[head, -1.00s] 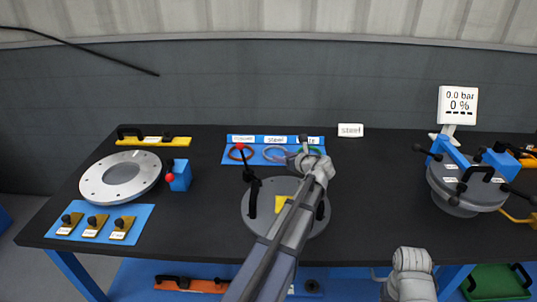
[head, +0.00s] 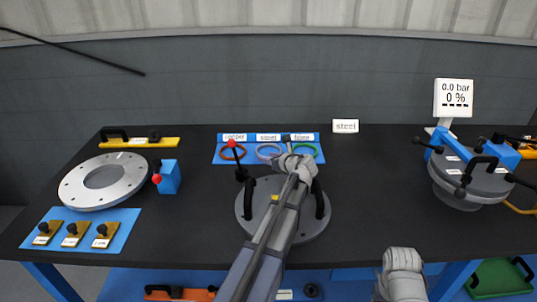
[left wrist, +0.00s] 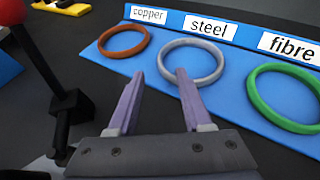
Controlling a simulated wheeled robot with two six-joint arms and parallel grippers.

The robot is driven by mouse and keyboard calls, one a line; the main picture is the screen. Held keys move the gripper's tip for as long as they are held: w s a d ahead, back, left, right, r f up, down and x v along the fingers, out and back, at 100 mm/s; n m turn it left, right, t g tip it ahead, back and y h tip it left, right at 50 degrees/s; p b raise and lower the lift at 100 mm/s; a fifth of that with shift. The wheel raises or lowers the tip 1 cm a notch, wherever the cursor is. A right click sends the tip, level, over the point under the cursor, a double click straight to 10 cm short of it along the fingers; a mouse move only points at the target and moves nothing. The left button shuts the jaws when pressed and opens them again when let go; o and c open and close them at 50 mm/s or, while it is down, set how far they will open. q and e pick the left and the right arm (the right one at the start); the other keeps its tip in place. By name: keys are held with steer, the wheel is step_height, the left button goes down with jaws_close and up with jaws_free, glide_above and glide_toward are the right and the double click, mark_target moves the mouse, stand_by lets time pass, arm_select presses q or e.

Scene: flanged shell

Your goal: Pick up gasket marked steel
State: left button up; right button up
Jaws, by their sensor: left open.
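A lever with a red knob (head: 233,143) stands close left of my left gripper, beside a round grey lid (head: 245,222) under my arm. A flanged ring (head: 78,187) lies at the left. A clamped vessel (head: 459,197) with a display stands at the right.

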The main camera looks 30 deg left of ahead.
arm_select(q)
steer(key=b+x, duration=0.1)
steer(key=x, duration=0.3)
steer(key=shift+w+a+f+b, duration=0.1)
steer(key=shift+f+b, duration=0.05)
steer(key=shift+b, duration=0.25)
steer(key=shift+w+a, duration=0.15)
steer(key=shift+a, duration=0.25)
steer(key=shift+c, duration=0.3)
jaws_close()
stand_by(0.4)
